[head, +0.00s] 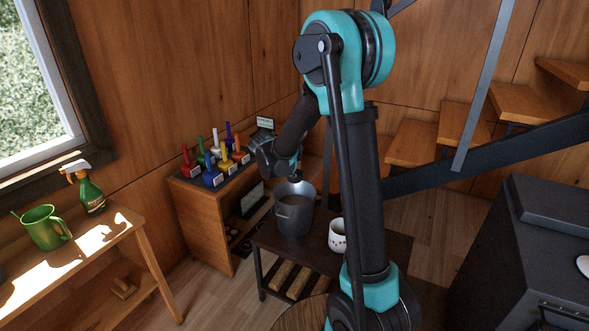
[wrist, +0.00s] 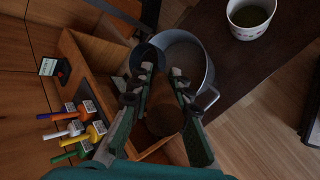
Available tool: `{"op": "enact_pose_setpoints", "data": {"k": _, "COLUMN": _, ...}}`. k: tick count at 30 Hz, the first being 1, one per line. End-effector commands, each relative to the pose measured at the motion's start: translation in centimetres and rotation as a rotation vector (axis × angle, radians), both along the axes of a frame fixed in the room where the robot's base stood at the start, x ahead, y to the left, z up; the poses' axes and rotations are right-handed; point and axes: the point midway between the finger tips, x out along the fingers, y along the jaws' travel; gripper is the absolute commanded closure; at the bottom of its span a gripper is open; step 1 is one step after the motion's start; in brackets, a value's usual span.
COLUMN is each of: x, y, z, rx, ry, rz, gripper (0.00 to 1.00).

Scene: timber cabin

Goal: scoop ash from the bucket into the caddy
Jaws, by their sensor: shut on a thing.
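My gripper (wrist: 162,76) is shut on a brown, handle-like piece (wrist: 163,108), seemingly the scoop's handle. A dark round part (wrist: 147,54), perhaps its bowl, shows beyond the fingertips, over the bucket's edge in the wrist view. Whether it holds ash is unclear.
A wooden cabinet (head: 205,222) with several coloured upright-handled items stands left of the bucket. The low table (head: 382,246) has bare space right of the pot. A bench (head: 95,245) with a green watering can (head: 44,228) and spray bottle (head: 91,194) is further left.

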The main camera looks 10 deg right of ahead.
Motion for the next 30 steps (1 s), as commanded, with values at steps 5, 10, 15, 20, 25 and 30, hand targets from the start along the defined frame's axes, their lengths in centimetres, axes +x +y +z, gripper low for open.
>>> {"op": "enact_pose_setpoints", "data": {"k": 5, "x": 0.4, "y": -0.1, "z": -1.7, "rx": 0.008, "ry": 0.023, "rz": -0.002, "gripper": 1.00}}
{"op": "enact_pose_setpoints", "data": {"k": 10, "x": 0.8, "y": -0.2, "z": -4.1, "rx": 0.019, "ry": 0.060, "rz": -0.002, "gripper": 1.00}}
{"op": "enact_pose_setpoints", "data": {"k": 15, "x": 1.2, "y": -0.4, "z": -6.5, "rx": 0.029, "ry": 0.095, "rz": -0.001, "gripper": 1.00}}
{"op": "enact_pose_setpoints", "data": {"k": 20, "x": 1.6, "y": -0.5, "z": -8.8, "rx": 0.039, "ry": 0.129, "rz": 0.000, "gripper": 1.00}}
{"op": "enact_pose_setpoints", "data": {"k": 25, "x": 2.0, "y": -0.6, "z": -11.2, "rx": 0.050, "ry": 0.166, "rz": -0.001, "gripper": 1.00}}
{"op": "enact_pose_setpoints", "data": {"k": 30, "x": 2.8, "y": -0.9, "z": -13.2, "rx": 0.067, "ry": 0.223, "rz": -0.001, "gripper": 1.00}}
